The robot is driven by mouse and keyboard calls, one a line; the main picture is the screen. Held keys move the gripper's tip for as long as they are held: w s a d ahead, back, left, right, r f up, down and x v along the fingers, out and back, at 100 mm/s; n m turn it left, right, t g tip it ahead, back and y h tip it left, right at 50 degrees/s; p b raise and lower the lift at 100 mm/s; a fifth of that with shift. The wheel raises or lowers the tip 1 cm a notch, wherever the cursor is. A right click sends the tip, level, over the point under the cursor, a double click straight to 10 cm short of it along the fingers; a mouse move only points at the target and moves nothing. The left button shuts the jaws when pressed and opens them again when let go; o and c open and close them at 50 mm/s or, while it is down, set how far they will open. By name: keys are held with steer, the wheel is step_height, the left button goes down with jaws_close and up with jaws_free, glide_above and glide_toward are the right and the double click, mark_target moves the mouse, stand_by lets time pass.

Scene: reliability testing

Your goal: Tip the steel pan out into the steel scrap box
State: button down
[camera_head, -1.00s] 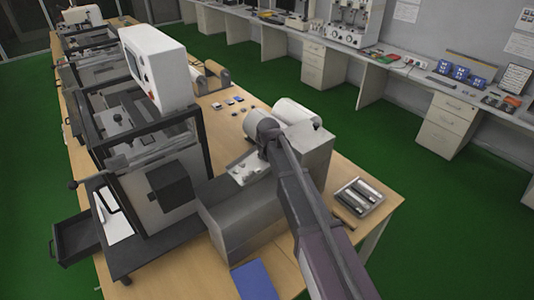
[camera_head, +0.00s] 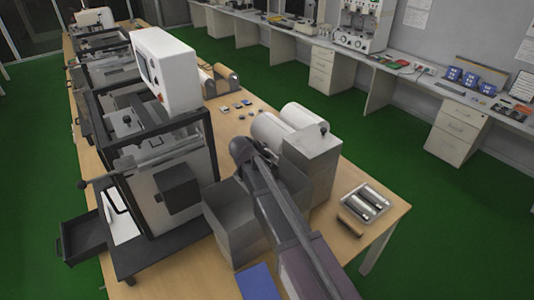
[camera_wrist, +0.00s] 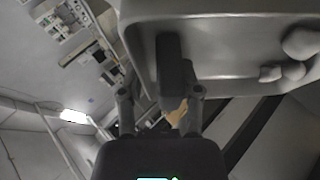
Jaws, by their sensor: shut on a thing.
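My gripper (camera_wrist: 172,85) is shut on the edge of the steel pan (camera_wrist: 240,45), with one dark finger over the pan's inner side in the wrist view. The pan is tilted. Several grey lumps (camera_wrist: 298,50) lie inside it, gathered toward the right. In the head view the grey, open-topped steel scrap box (camera_head: 232,238) stands on the wooden table. My wrist is over the box's far side, and my arm hides its right part. I cannot make out the pan or the fingers in the head view, nor the bottom of the box.
A framed machine with a white panel (camera_head: 167,70) stands left of the box. A grey metal housing (camera_head: 312,155) with white rolls stands to the right. A tray of metal cylinders (camera_head: 366,202) and a blue pad (camera_head: 258,282) lie near the table's edges.

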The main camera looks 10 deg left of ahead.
steer(key=s+a+n+t+h+b, duration=0.3)
steer(key=s+a+n+t+b, duration=0.3)
steer(key=s+a+t+b, duration=0.6)
steer(key=shift+s+a+n+t+h+b, duration=0.35)
steer(key=shift+s+t+b, duration=1)
steer(key=shift+b, duration=3.75)
steer(key=shift+s, duration=0.15)
steer(key=shift+s, duration=0.15)
